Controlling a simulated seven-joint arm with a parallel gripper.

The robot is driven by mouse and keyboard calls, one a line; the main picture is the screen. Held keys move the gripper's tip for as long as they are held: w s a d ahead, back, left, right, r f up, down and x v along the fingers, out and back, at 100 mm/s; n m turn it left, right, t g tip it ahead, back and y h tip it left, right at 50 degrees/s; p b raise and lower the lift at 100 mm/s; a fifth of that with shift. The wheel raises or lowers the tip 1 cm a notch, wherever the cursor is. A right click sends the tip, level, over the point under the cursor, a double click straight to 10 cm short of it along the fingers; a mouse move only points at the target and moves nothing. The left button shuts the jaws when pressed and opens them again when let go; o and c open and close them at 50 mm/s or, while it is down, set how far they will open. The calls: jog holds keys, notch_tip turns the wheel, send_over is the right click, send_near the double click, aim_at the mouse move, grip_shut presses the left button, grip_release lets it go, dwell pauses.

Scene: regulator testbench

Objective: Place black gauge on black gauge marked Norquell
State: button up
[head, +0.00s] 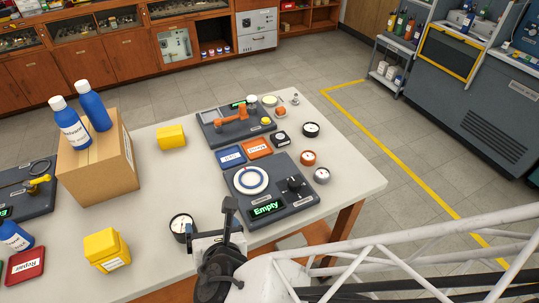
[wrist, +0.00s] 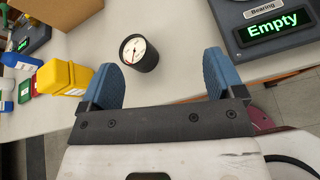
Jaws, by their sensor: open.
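A round black gauge (head: 181,224) with a white dial stands near the front edge of the white table, left of my gripper (head: 211,228). In the wrist view the gauge (wrist: 139,54) stands upright beyond my gripper (wrist: 160,62), left of centre between the blue fingers. The fingers are spread wide with nothing between them. A second round black gauge (head: 311,130) stands near the table's right side. A black squarish item with a pale round face (head: 280,138) is left of it. No Norquell marking is readable.
A dark bench unit (head: 270,190) with a white ring and an "Empty" display lies right of my gripper. Copper (head: 308,158) and silver (head: 321,175) gauges stand right of it. Yellow boxes (head: 104,247) and a cardboard box (head: 97,165) are left. The table between them is clear.

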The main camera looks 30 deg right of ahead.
jog(key=d+r+m+g+h, duration=0.65)
jog(key=d+m, duration=0.65)
jog(key=m, duration=0.8)
notch_tip(320, 180, up, 9)
jog(key=w+d+m+g+y, duration=0.1)
jog(key=m+g+y, duration=0.2)
jog(key=m, duration=0.9)
jog(key=y, duration=0.3)
jog(key=shift+f+g+y, duration=0.15)
jog(key=shift+g+y, duration=0.2)
